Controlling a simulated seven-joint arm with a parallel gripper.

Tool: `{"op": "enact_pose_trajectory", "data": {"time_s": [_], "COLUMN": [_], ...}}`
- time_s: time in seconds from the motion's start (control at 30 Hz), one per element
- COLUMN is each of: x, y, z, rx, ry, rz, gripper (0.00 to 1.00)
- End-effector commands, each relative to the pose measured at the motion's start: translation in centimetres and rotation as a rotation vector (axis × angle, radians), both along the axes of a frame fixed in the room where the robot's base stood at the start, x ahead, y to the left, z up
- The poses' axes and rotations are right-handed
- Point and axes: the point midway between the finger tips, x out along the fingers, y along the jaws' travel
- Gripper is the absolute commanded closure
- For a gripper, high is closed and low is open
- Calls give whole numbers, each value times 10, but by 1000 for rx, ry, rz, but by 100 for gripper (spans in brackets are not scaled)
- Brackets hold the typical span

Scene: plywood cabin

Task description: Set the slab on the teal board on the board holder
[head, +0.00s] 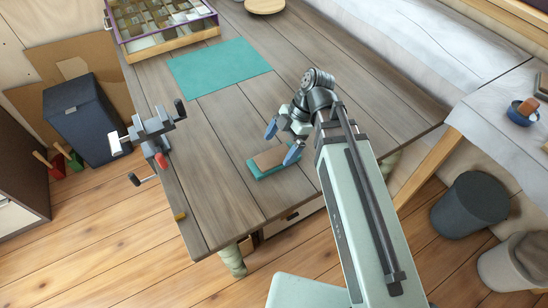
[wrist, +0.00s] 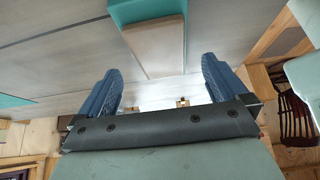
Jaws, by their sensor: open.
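A flat tan-brown slab (head: 270,157) lies on a thicker teal block (head: 262,175) near the front of the grey plank table. In the wrist view the slab (wrist: 155,45) and teal block (wrist: 130,12) show at the top, ahead of the fingers. My gripper (head: 282,141) is open, with its blue fingers spread around or above the slab; the exact gap is unclear. The wrist view shows nothing held between the fingertips (wrist: 160,70). A thin teal sheet (head: 220,65) lies flat farther back on the table. I cannot tell for sure which item is the board holder.
A purple-edged compartment box (head: 165,45) stands at the back left of the table (head: 185,90). A metal clamp with handles (head: 155,130) sits on the left edge. A round wooden plate (head: 265,5) is at the back. The planks between sheet and slab are clear.

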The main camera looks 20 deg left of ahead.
Motion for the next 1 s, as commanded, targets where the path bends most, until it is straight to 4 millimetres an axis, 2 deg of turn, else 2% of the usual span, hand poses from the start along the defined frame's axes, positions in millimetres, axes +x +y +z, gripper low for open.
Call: {"op": "enact_pose_trajectory", "data": {"time_s": [0.23,0.57,1.0], "x": [-10,-12,-12], "y": [7,9,9], "z": [-26,-31,-31], "rx": [-1,0,0], "ry": [1,0,0], "rz": [0,-1,-1], "gripper": [0,0,42]}}
